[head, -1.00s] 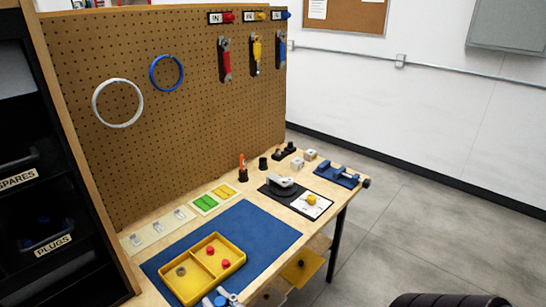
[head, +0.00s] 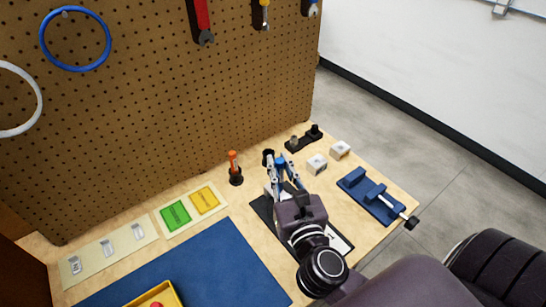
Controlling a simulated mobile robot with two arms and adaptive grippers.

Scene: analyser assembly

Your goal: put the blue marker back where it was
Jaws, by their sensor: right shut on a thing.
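My right gripper (head: 282,166) is over the back part of the table, its fingers pointing away toward the pegboard. It is shut on the blue marker (head: 281,160), whose blue top shows between the fingers. The lower part of the marker is hidden by the gripper. A black round holder (head: 267,157) stands just left of the marker, partly covered by a finger. I cannot tell whether the marker touches it. My left gripper is not in view.
An orange marker (head: 233,160) stands in a black holder to the left. White blocks (head: 317,164), a black stand (head: 304,140) and a blue vise (head: 368,196) are to the right. Under my right arm lies a black mat (head: 262,207). A blue mat (head: 200,265) lies front left.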

